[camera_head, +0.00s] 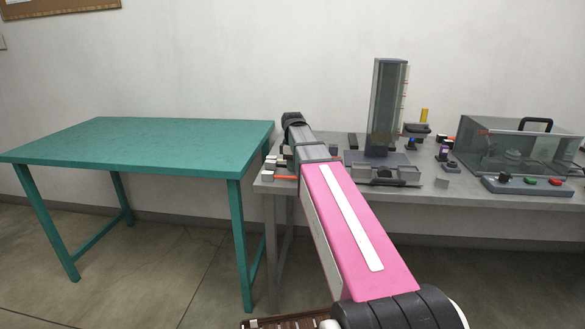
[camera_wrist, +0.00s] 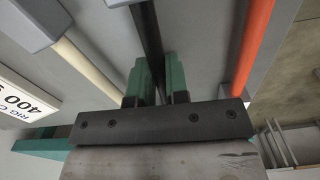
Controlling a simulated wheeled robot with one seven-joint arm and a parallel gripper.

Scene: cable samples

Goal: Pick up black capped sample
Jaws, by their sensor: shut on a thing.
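The black sample (camera_wrist: 147,22) shows in the wrist view as a dark rod running away from between my fingers. My gripper (camera_wrist: 158,75) has two green fingers, one on each side of the rod, and is shut on it. In the head view my arm hides the gripper and this sample.
A cream sample (camera_wrist: 85,68) with a grey cap lies left of my fingers, and an orange sample (camera_wrist: 253,40) lies right. A white label (camera_wrist: 22,100) is at left. The grey bench (camera_head: 480,196) holds a clear tower (camera_head: 388,105) and a clear box (camera_head: 525,148). The green table (camera_head: 140,140) is bare.

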